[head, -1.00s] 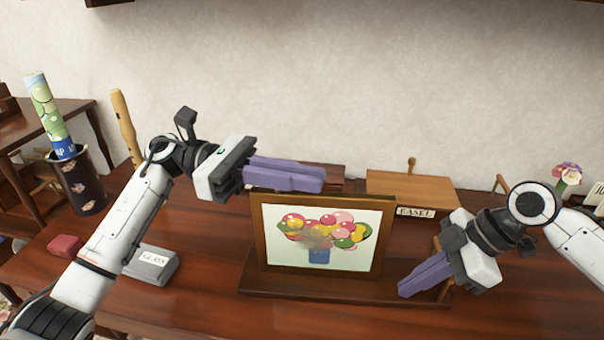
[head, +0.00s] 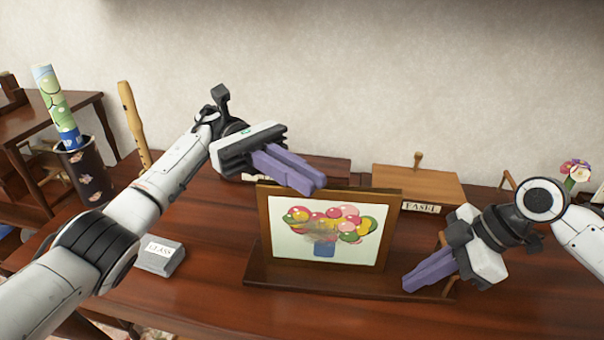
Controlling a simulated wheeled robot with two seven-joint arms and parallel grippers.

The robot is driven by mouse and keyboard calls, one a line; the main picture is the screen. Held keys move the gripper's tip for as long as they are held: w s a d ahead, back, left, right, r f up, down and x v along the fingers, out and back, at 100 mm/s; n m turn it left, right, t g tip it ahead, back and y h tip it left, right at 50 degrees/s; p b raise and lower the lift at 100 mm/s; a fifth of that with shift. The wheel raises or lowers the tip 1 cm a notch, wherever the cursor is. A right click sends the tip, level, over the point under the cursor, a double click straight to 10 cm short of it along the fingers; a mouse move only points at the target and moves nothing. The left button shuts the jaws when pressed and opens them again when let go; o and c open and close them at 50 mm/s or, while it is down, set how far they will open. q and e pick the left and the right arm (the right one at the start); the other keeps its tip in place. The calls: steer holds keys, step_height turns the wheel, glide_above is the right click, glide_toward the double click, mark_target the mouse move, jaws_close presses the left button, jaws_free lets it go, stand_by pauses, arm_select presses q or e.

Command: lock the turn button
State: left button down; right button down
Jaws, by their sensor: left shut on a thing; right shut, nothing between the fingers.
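A wooden picture frame (head: 262,238) with a painting of colourful balloon-like blooms in a blue pot (head: 324,250) stands upright on a dark wooden base (head: 330,284). My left gripper (head: 312,183) is at the frame's top edge. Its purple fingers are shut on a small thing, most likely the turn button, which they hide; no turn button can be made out. My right gripper (head: 408,285) is shut and empty, pointing down-left by the frame's lower right corner. I cannot tell whether it touches the frame or base.
A wooden box labelled EASEL (head: 420,185) stands behind the frame. A grey block labelled GLASS (head: 160,257) lies to the left. A recorder (head: 133,125) and a dark holder with a rolled poster (head: 85,175) stand at the far left. The table's front is mostly clear.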

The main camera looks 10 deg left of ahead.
arm_select(q)
steer(key=shift+f, duration=0.15)
steer(key=c, duration=1.8)
jaws_free()
steer(key=shift+c, duration=0.2)
step_height(320, 180, up, 10)
steer(key=shift+s, duration=0.1)
